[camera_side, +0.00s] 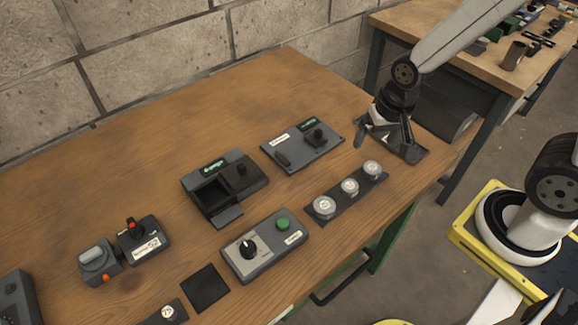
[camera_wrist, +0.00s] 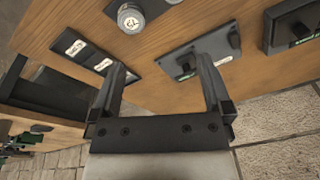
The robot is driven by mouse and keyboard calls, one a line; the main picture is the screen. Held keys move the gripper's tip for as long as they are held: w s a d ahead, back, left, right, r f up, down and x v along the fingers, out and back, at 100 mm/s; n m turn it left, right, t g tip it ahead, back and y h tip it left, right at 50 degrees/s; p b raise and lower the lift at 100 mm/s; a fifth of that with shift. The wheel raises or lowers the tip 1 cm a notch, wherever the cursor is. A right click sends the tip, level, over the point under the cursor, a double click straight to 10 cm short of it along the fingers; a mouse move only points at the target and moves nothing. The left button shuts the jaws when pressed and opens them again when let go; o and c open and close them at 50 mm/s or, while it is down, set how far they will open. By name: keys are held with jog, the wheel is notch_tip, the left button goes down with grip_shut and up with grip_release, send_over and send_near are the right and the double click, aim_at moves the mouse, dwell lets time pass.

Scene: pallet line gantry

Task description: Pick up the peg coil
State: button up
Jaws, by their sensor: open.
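My gripper (camera_side: 383,139) is at the back right of the bench, low over a dark plate (camera_side: 414,152). In the wrist view my gripper (camera_wrist: 162,66) has its two fingers spread wide, with nothing between them. The dark plate (camera_wrist: 86,57) carries two white labels and lies partly behind the left finger in that view. I cannot make out a peg coil in either view. Part of the dark plate is hidden by the gripper in the side view.
Silver round pieces (camera_side: 350,187) stand on a dark strip near the front edge. A grey unit with a black knob (camera_side: 302,146) lies left of my gripper. A box with an open bay (camera_side: 212,197) and a green-button unit (camera_side: 264,246) stand further left. A second bench (camera_side: 470,50) is behind.

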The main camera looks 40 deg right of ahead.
jog(key=a+f+m, duration=0.1)
jog(key=f+m, duration=0.1)
jog(key=m, duration=0.2)
jog(key=m+g, duration=0.2)
jog(key=m, duration=0.8)
send_over(350, 185)
jog(key=f, duration=0.4)
jog(key=shift+w+a+f, duration=0.1)
jog(key=shift+a+f, duration=0.1)
jog(key=shift+f, duration=0.05)
jog(key=shift+f, duration=1.3)
jog(key=shift+f, duration=0.1)
jog(key=shift+d+f, duration=0.15)
jog(key=shift+f, duration=2.35)
